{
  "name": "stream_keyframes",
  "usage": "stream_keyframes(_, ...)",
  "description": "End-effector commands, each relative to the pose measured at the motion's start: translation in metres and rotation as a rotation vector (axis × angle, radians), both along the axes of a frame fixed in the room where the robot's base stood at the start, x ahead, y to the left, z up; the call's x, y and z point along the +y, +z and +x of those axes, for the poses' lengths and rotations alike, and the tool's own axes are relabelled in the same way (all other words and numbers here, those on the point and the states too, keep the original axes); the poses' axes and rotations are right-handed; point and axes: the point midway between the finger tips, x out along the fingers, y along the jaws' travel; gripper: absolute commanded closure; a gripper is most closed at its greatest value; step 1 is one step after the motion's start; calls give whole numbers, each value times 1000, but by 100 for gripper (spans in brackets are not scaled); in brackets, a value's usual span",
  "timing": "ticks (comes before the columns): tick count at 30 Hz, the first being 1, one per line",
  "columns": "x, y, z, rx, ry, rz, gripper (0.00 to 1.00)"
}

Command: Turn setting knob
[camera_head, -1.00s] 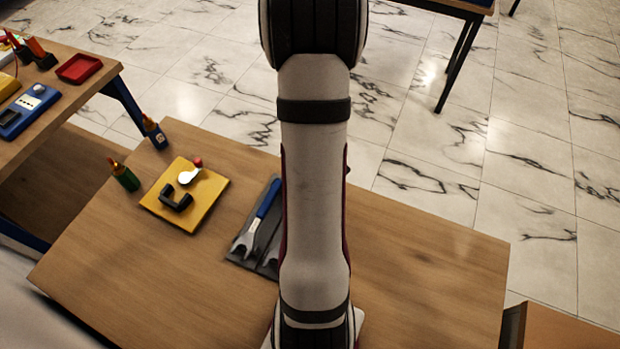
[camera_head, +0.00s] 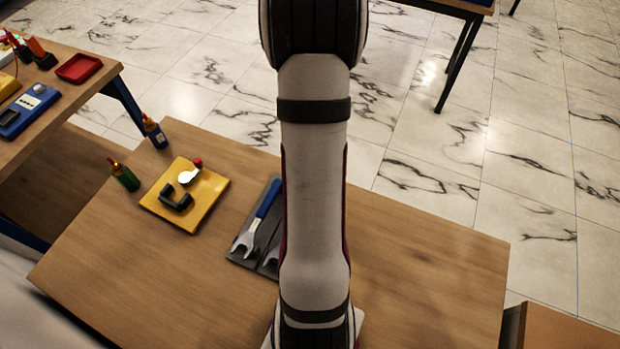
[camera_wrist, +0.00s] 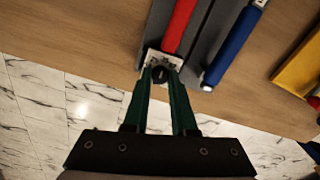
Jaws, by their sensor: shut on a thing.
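In the wrist view, a dark round knob (camera_wrist: 160,75) sits by a small pale block at the end of a red-handled tool (camera_wrist: 178,28) lying on a grey tray (camera_wrist: 157,25). I take it to be the setting knob; it is small and partly covered by my fingers. My gripper (camera_wrist: 162,72), with green fingers, is shut on this knob, one finger on each side. In the head view, my arm hides the gripper, the knob and the red-handled tool.
A blue-handled wrench (camera_head: 258,217) lies beside the red-handled tool. A yellow board (camera_head: 207,203) with a black bracket (camera_head: 174,197) lies further left. A green bottle (camera_head: 125,178) and a blue bottle (camera_head: 155,133) stand near it. Bare tabletop (camera_head: 420,270) is free at right.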

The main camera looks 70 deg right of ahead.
Motion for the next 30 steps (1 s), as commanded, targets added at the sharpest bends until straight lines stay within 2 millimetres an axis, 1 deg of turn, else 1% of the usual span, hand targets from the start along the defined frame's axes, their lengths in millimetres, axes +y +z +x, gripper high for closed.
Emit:
stream_keyframes(9, 0, 0, 0, 0, -67, -1, 100)
stream_keyframes(22, 0, 0, 0, 0, -73, -1, 100)
stream_keyframes(23, 0, 0, 0, 0, -73, -1, 70)
stream_keyframes(24, 0, 0, 0, 0, -73, -1, 63)
stream_keyframes(26, 0, 0, 0, 0, -73, -1, 52)
stream_keyframes(27, 0, 0, 0, 0, -72, -1, 45)
stream_keyframes(30, 0, 0, 0, 0, -72, 0, 44)
